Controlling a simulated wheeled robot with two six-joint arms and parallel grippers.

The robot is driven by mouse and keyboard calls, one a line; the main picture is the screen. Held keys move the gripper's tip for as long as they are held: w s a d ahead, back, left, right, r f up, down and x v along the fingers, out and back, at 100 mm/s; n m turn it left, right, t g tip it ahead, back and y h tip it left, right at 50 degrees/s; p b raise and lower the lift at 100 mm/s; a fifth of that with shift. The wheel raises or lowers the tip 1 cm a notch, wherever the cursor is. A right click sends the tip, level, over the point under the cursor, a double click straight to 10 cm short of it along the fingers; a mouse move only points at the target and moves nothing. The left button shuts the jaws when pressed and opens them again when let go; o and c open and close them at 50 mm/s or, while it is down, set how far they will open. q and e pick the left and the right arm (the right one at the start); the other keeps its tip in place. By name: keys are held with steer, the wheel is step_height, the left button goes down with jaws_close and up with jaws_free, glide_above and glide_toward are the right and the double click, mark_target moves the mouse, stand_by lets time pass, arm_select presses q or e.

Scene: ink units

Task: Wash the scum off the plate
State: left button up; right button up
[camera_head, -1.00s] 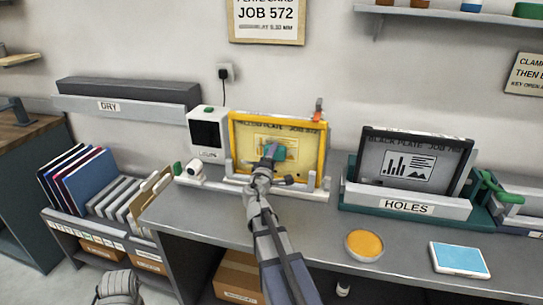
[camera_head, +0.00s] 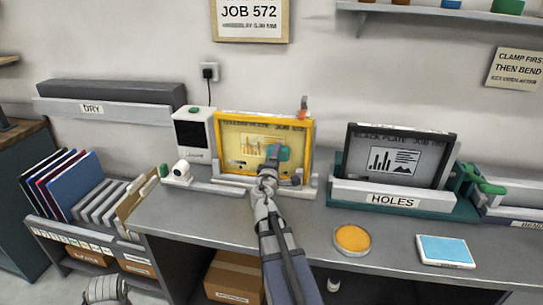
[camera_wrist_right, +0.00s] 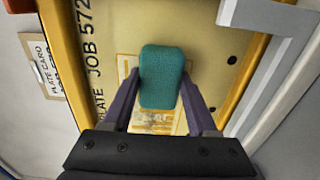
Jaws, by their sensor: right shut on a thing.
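The yellow plate (camera_head: 228,165), marked "YELLOW PLATE JOB 572", stands upright in its yellow frame at the back of the bench. It has a printed picture of bars and lines at its middle. My right gripper (camera_head: 274,163) is shut on a teal pad (camera_head: 285,154) in front of the right part of that picture. In the right wrist view, the pad (camera_wrist_right: 162,78) sits between both fingers and covers part of the plate (camera_wrist_right: 205,60). I cannot tell whether it touches the plate. A pale film shows over the print.
A white device (camera_head: 193,135) stands left of the plate, beside a small white camera-like thing (camera_head: 180,172). The black plate (camera_head: 360,155) stands in the HOLES holder (camera_head: 350,192). An orange round pad (camera_head: 352,239) and a blue-topped tray (camera_head: 446,250) lie on the front right of the bench.

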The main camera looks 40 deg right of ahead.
mark_target(243, 143)
steer(key=shift+s+d, duration=0.35)
steer(key=shift+s, duration=0.05)
steer(key=shift+w, duration=0.1)
steer(key=shift+w+a, duration=2.35)
steer(key=shift+w, duration=0.25)
steer(key=shift+w+a, duration=1.15)
steer(key=shift+w, duration=0.2)
steer(key=shift+w+a, duration=1.15)
steer(key=shift+w, duration=0.2)
steer(key=shift+d+r+p, duration=0.1)
steer(key=shift+r+p, duration=0.7)
